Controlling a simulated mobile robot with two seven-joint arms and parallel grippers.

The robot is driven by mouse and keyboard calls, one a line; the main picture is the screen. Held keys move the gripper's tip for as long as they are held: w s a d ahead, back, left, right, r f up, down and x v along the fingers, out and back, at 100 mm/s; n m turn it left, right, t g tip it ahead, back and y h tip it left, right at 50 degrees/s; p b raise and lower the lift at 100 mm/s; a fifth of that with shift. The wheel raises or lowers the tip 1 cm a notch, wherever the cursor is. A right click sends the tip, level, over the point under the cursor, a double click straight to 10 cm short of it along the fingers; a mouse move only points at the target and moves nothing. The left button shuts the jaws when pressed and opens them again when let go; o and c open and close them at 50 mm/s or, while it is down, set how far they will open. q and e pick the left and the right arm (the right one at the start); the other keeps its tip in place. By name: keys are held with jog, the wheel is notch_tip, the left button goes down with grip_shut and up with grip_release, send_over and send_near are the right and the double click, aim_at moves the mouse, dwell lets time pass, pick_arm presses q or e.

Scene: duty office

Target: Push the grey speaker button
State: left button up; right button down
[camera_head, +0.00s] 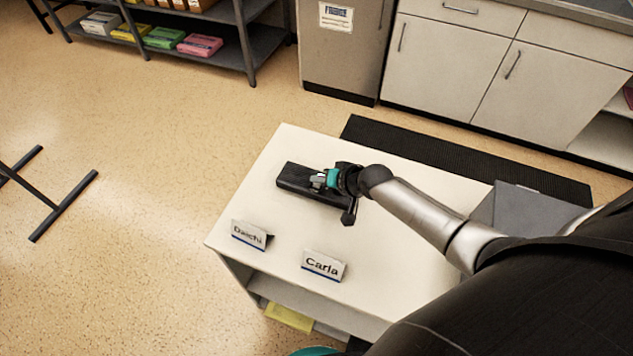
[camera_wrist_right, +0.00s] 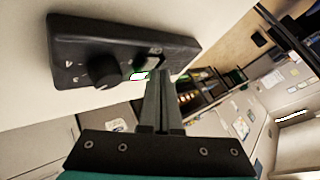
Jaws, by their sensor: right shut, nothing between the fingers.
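A black speaker box (camera_head: 296,176) with a slanted front lies on the white desk, near its far left part. In the right wrist view the box (camera_wrist_right: 75,45) shows a round black knob (camera_wrist_right: 104,70), a small bright white-green patch (camera_wrist_right: 139,76) and a small greyish spot beside the fingertips, which may be the grey button. My right gripper (camera_head: 318,180) is shut and empty, its fingers over the right part of the box. In the wrist view its fingertips (camera_wrist_right: 160,76) are close to the box's face and partly cover it; I cannot tell whether they touch.
Name cards reading Daichi (camera_head: 249,235) and Carla (camera_head: 323,266) stand on the desk (camera_head: 285,222) in front of the box. A grey object (camera_head: 510,215) stands at the desk's right. A black mat (camera_head: 440,150) lies behind the desk, before white cabinets (camera_head: 440,60).

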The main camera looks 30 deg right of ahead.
aim_at(320, 189)
jog(key=shift+f, duration=0.3)
dwell(0.4)
jog(key=shift+r, duration=0.1)
jog(key=shift+r+p, duration=0.6)
jog(key=shift+r, duration=0.05)
notch_tip(320, 189, up, 6)
jog(key=p, duration=0.6)
